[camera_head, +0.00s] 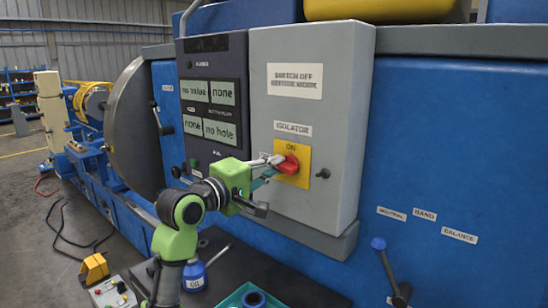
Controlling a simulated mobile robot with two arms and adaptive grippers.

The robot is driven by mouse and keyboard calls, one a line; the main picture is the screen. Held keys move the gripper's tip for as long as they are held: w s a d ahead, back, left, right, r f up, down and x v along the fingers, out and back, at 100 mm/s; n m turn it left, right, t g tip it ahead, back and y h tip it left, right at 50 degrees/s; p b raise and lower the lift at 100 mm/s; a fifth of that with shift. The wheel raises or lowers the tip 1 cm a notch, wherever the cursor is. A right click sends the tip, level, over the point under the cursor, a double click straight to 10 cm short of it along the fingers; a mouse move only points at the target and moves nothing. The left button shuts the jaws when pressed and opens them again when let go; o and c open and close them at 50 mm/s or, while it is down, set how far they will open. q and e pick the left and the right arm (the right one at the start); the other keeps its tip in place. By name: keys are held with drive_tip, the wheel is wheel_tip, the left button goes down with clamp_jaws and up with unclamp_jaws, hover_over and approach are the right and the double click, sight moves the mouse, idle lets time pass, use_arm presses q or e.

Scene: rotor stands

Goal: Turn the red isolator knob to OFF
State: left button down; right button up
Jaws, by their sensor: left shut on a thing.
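The red isolator knob (288,165) sits on a yellow plate (302,176) on the front of a grey box (335,110). The word ON shows above the knob, and an ISOLATOR label (293,128) is higher up. My left gripper (276,165) reaches in from the left and is shut on the knob. Its fingers cover the knob's left side and part of the plate. No OFF mark can be made out on the plate. My right gripper is not in view.
A dark display panel (213,105) stands left of the grey box. A blue-handled lever (380,250) sticks out at the lower right. A teal tray (240,297), a blue bottle (195,275) and a control box (112,293) are below. Bare blue machine wall (450,130) lies to the right.

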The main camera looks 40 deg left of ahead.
use_arm(q)
drive_tip(key=shift+f+n+p, duration=0.1)
drive_tip(key=shift+n+p, duration=0.4)
drive_tip(key=shift+n, duration=0.2)
drive_tip(key=c, duration=2)
unclamp_jaws()
drive_tip(key=shift+c, duration=0.2)
drive_tip(key=s+a, duration=0.1)
drive_tip(key=s, duration=1.1)
